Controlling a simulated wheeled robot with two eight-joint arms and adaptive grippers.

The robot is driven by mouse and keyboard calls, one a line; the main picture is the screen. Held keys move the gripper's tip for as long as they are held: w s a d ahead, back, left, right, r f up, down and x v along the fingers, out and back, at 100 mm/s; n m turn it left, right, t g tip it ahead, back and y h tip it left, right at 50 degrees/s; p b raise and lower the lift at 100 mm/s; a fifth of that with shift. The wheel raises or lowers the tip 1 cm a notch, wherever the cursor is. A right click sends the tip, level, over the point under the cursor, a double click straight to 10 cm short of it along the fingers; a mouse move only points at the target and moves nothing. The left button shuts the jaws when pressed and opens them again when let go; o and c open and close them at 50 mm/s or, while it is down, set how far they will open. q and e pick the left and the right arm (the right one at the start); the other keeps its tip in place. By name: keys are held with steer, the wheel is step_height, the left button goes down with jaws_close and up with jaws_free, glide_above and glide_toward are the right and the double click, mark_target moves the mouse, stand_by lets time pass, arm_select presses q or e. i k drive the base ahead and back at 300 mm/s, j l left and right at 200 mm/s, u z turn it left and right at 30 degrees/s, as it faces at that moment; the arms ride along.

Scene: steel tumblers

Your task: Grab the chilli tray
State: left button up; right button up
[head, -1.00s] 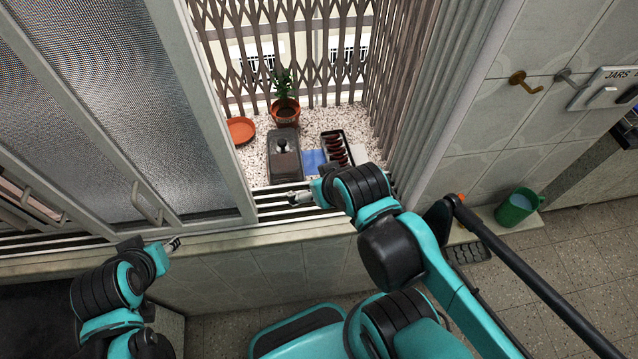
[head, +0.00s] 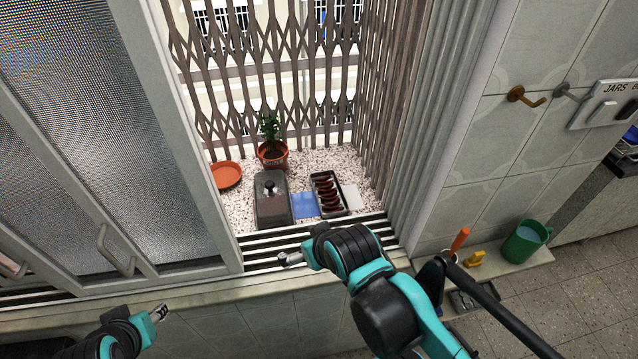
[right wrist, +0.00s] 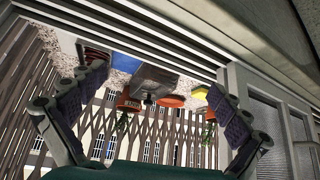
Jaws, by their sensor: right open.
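The chilli tray (head: 333,214) is a small black tray holding a row of dark red chillies. It lies on the speckled ledge outside the open window, right of a blue square. In the right wrist view the chilli tray (right wrist: 96,49) shows upper left, partly behind a finger. My right gripper (head: 284,259) is near the inner sill, to the left of and nearer than the tray, apart from it. In the right wrist view my right gripper (right wrist: 157,86) is open and empty. My left gripper (head: 160,312) is at lower left by the wall below the sill; its jaws are too small to judge.
A grey lidded box (head: 271,204), potted plant (head: 272,155) and orange saucer (head: 226,176) stand left of the tray. Window rails (head: 290,238) cross in front. A folding grille (head: 290,80) closes the back and right. A green mug (head: 524,243) stands at right.

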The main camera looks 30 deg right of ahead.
mark_target(330, 198)
steer(key=k, duration=0.2)
steer(key=k+z, duration=0.15)
steer(key=z, duration=0.2)
steer(key=k+z, duration=0.15)
steer(key=z, duration=0.2)
steer(key=k+l+z, duration=0.15)
steer(key=z, duration=0.2)
steer(key=i+l+z, duration=0.1)
steer(key=i+z, duration=0.45)
steer(key=i, duration=0.2)
